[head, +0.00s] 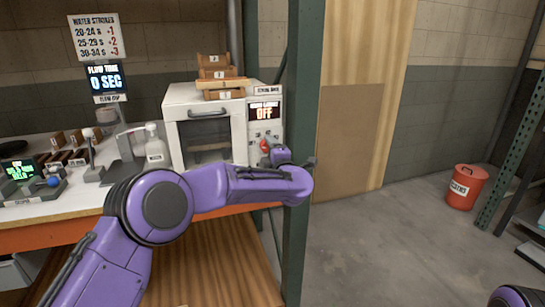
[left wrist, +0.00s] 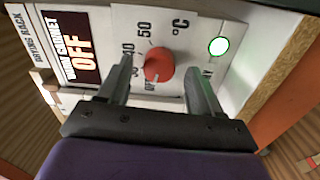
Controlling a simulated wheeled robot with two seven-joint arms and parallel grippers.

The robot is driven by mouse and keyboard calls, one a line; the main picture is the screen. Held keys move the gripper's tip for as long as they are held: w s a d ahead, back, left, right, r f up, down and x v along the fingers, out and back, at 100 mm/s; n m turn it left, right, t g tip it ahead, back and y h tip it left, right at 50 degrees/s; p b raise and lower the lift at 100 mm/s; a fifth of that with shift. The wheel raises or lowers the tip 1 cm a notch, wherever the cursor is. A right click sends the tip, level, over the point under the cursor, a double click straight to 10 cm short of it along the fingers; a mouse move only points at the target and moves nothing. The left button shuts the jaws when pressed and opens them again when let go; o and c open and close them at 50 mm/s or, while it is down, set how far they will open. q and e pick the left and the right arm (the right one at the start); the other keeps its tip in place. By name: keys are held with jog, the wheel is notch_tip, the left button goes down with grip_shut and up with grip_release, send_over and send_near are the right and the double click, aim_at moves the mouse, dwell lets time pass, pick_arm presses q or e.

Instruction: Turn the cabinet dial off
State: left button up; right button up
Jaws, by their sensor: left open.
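The white warm cabinet (head: 204,126) stands on the bench, its door shut and its display (head: 264,112) reading OFF. The red dial (head: 265,145) is on its right front panel, partly hidden by my arm in the head view. In the left wrist view the red dial (left wrist: 158,65) sits between the two fingers of my left gripper (left wrist: 160,85), with marks 40, 50 and °C around it. The fingers are open, with a gap on both sides of the dial. A lit green-white lamp (left wrist: 219,46) is beside it. Part of my right arm shows at the lower right; its gripper is out of view.
Small wooden trays (head: 222,75) are stacked on top of the cabinet. A green post (head: 302,150) stands just right of the cabinet. A white bottle (head: 155,148) and other bench equipment stand to its left. A red bin (head: 466,188) is on the open floor.

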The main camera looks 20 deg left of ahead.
pick_arm(q)
jog(key=b+v, duration=0.1)
jog(key=v, duration=0.9)
jog(key=shift+w+d+f, duration=0.1)
jog(key=s+a+f+m+g+h, duration=0.15)
jog(key=s+f+m, duration=0.25)
jog(key=f, duration=0.5)
jog(key=s+a+f+m+h+p, duration=0.1)
jog(key=s+f+m+h, duration=0.3)
jog(key=f, duration=0.5)
jog(key=s+a+f+m+g+h, duration=0.1)
jog(key=s+f+m, duration=0.35)
jog(key=f, duration=0.45)
jog(key=s+a+f+m+g, duration=0.1)
jog(key=s+a+f+g, duration=0.2)
jog(key=s, duration=0.8)
jog(key=s+a+f+m+g+p, duration=0.1)
jog(key=s+a+f+m+g, duration=0.1)
jog(key=s+f, duration=0.5)
jog(key=s+a+f+m+g+p, duration=0.1)
jog(key=s+a+f+g, duration=0.3)
jog(key=s, duration=1.2)
jog(key=shift+a+f, duration=0.6)
jog(key=shift+a, duration=0.3)
jog(key=shift+m, duration=0.25)
